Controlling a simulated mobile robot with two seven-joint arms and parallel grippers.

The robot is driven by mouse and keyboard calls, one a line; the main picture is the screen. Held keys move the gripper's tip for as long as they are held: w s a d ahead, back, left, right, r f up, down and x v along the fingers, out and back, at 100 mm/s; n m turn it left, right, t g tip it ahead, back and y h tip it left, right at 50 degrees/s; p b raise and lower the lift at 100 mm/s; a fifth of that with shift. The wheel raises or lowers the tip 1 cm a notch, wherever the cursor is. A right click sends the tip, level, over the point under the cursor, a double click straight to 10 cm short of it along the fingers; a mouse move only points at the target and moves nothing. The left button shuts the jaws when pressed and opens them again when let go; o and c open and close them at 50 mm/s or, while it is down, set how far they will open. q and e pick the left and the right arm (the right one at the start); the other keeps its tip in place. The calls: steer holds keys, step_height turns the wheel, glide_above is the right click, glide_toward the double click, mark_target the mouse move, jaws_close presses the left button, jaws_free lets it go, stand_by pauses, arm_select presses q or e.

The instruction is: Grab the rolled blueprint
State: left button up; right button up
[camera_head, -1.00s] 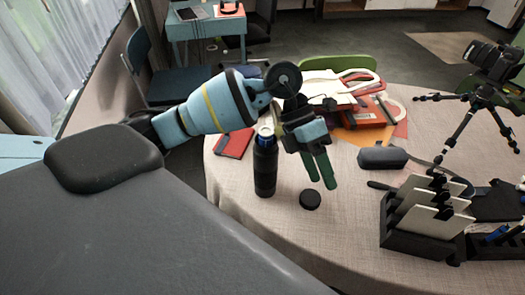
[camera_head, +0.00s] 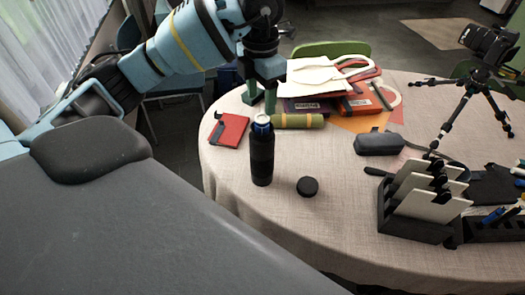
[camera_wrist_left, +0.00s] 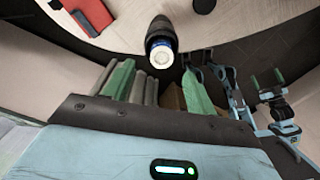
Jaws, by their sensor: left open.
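An olive-green roll with orange bands (camera_head: 298,121) lies on the round table behind the dark bottle; it is the only rolled thing I see, and I cannot tell if it is the blueprint. My left gripper (camera_head: 260,99) is open and empty, fingers pointing down by the roll's left end. I cannot tell whether it touches it. In the left wrist view, the green fingers (camera_wrist_left: 158,82) stand apart with nothing between them. The roll is not clear there. A blue arm part with green tips, likely my right gripper (camera_wrist_left: 268,84), shows there; its opening is unclear.
The black bottle (camera_head: 262,158) stands upright close in front of the roll, with a black lid (camera_head: 308,186) beside it. A red notebook (camera_head: 229,130) lies left. Books and papers (camera_head: 320,75) are stacked behind. A dark case (camera_head: 380,142) lies right, near a card rack (camera_head: 415,222) and tripod (camera_head: 470,95).

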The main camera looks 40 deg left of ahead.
mark_target(262, 117)
arm_select(q)
steer(key=shift+d+f, duration=0.15)
steer(key=shift+f, duration=2.45)
steer(key=shift+c, duration=0.4)
jaws_close()
